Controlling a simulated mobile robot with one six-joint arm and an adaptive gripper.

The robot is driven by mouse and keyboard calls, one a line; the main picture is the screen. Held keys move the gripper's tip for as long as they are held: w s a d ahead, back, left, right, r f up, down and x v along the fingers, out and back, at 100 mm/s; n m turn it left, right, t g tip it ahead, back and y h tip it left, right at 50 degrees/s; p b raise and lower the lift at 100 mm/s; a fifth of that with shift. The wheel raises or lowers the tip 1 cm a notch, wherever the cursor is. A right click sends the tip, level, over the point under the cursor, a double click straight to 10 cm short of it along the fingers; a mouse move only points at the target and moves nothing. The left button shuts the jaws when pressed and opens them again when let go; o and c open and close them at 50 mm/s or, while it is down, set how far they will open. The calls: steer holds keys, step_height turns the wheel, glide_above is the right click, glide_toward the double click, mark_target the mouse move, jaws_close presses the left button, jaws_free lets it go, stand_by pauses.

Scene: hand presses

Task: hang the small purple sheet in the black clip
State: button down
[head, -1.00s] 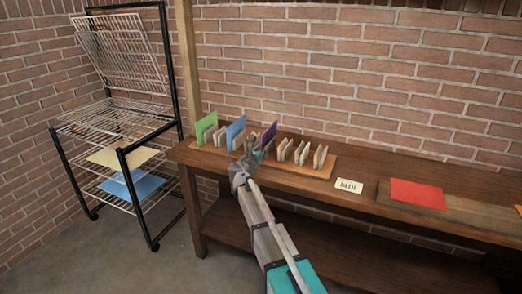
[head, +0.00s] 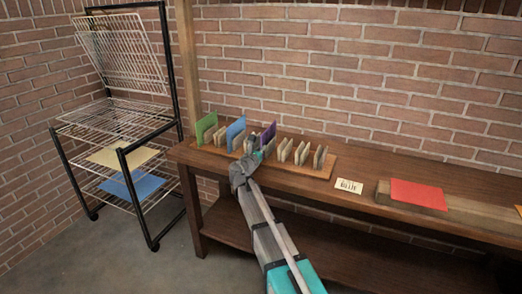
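The small purple sheet (head: 268,132) stands upright in a slotted wooden rack (head: 318,171) on the bench. My gripper (head: 257,153) is at the rack, just in front of the purple sheet and overlapping its lower part. The fingertips are small and partly lost against the rack, so I cannot tell whether they are open, shut or touching the sheet. I cannot make out a black clip in this view.
A green sheet (head: 206,128) and a blue sheet (head: 235,132) stand left of the purple one. A lettered card (head: 349,186) and a red sheet (head: 418,194) lie to the right. A wire drying rack (head: 115,120) stands left of the bench (head: 230,206).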

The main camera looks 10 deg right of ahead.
steer(key=shift+r+p, duration=3.7)
steer(key=shift+r, duration=0.1)
steer(key=shift+s, duration=0.1)
steer(key=v, duration=0.7)
steer(key=shift+f, duration=0.1)
